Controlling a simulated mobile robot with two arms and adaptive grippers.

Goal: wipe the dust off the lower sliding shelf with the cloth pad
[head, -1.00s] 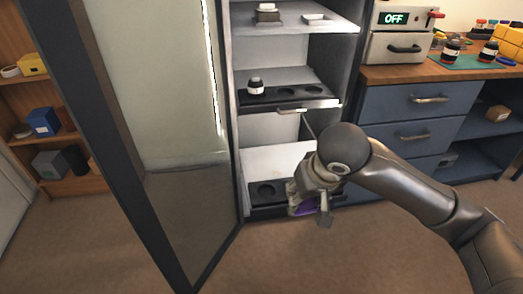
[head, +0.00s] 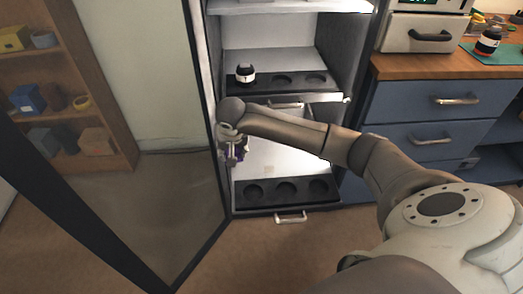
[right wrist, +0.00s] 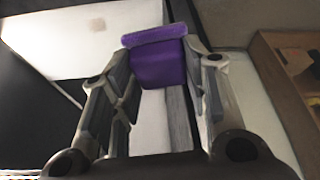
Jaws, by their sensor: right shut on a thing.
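The purple cloth pad (right wrist: 157,62) is held between the fingers of my right gripper (right wrist: 155,75). In the head view, my right gripper (head: 236,155) is inside the cabinet at its left side, above and behind the left end of the lower sliding shelf (head: 285,207). Only a bit of purple shows there, and I cannot tell whether the pad touches anything. The shelf has a dark front strip with three round, empty recesses and a front handle (head: 291,217). My left gripper is out of view.
The upper sliding shelf (head: 325,98) sits just above my right arm and carries a small black-and-white jar (head: 245,74) in its left recess. The open glass door (head: 150,200) stands left of the cabinet. Blue drawers (head: 425,98) stand to the right.

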